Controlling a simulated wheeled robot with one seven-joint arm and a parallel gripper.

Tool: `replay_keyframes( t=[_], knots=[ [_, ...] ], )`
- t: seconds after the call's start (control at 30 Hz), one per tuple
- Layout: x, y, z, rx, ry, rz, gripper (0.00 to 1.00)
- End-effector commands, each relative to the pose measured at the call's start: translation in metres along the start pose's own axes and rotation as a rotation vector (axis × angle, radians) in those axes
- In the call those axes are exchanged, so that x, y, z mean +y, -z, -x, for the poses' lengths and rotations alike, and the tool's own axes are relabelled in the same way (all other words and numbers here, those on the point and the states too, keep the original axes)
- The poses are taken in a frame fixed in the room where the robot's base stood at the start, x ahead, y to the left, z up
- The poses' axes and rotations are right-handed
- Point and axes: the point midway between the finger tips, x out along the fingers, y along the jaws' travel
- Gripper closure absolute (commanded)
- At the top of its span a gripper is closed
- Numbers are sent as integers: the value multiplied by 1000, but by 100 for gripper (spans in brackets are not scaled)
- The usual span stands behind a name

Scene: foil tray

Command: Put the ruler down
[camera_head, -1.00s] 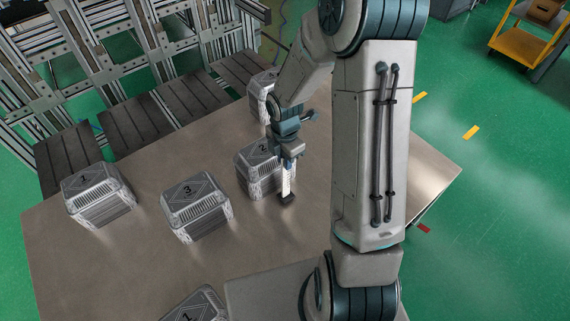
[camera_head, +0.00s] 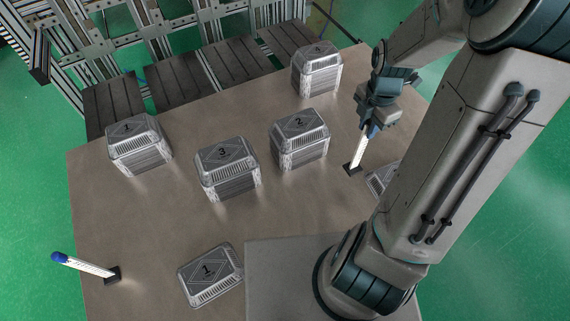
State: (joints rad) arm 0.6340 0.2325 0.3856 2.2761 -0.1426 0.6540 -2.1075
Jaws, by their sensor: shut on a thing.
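A white ruler (camera_head: 360,152) with dark marks and a black foot hangs below my gripper (camera_head: 371,129). My gripper is shut on its upper end, and the fingers hide that end. The ruler is nearly upright over the right part of the table, right of the grey box marked 2 (camera_head: 300,139) and apart from it. I cannot tell whether its foot touches the tabletop. A second, similar ruler (camera_head: 88,266) with a blue top and black foot stands at the table's left front edge.
The brown-grey table (camera_head: 130,222) holds several numbered grey boxes, including a box marked 3 (camera_head: 227,168) and one at the back (camera_head: 316,68). A box (camera_head: 380,179) right of the held ruler is partly hidden by my arm. The table's left middle is clear.

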Motion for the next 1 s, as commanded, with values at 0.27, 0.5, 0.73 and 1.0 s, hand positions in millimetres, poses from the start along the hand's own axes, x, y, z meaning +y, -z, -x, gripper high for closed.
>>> replay_keyframes(
  t=[0.27,0.5,0.73,1.0],
  knots=[
    [13,23,-2,-6,7,9,100],
    [34,69,-2,-16,13,11,100],
    [47,116,-2,-20,12,9,100],
    [54,173,-1,-17,5,9,100]
  ],
)
